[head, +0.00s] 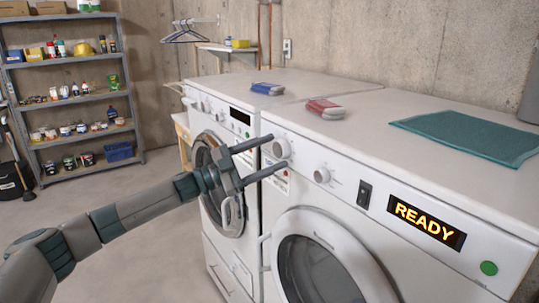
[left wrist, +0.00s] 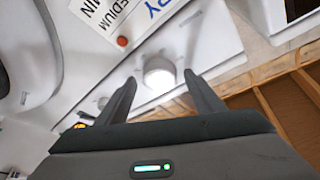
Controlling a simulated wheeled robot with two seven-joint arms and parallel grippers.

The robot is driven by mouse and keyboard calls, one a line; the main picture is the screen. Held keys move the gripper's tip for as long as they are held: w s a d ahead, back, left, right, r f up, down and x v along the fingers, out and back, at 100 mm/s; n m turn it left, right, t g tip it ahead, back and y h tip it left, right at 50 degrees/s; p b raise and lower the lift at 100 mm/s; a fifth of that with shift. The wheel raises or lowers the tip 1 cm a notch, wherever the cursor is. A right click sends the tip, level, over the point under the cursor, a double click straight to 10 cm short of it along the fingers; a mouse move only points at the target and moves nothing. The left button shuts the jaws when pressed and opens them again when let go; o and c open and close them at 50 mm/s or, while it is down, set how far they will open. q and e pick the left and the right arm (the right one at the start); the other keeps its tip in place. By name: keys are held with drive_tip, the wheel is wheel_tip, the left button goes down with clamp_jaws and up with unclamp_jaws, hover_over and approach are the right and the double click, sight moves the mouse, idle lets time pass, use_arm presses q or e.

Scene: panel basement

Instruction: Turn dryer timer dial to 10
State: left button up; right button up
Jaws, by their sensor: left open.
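The dryer is the front right white machine (head: 380,130). Its larger white dial (head: 282,149) sits at the left end of the control panel, and it also shows in the left wrist view (left wrist: 158,72). My left gripper (head: 279,152) is open, with one finger above the dial and one below it in the head view. In the left wrist view the fingertips stand on either side of the dial. I cannot tell whether they touch it. The dial's pointer and numbers are not readable. My right gripper is not in view.
Right of the dial are a smaller knob (head: 321,175), a black switch (head: 364,194), a lit READY display (head: 427,218) and a green button (head: 488,268). A second white machine (head: 240,85) stands beyond. A teal cloth (head: 470,133) lies on top. Open floor is left.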

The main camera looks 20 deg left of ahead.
use_arm(q)
drive_tip(key=b+v, duration=0.6)
drive_tip(key=v, duration=1.1)
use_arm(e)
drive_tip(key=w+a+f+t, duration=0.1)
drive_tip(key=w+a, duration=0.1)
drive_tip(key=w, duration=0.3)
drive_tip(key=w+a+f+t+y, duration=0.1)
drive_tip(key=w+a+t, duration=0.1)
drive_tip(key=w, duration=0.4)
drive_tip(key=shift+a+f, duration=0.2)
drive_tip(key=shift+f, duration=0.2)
use_arm(q)
drive_tip(key=shift+f, duration=0.15)
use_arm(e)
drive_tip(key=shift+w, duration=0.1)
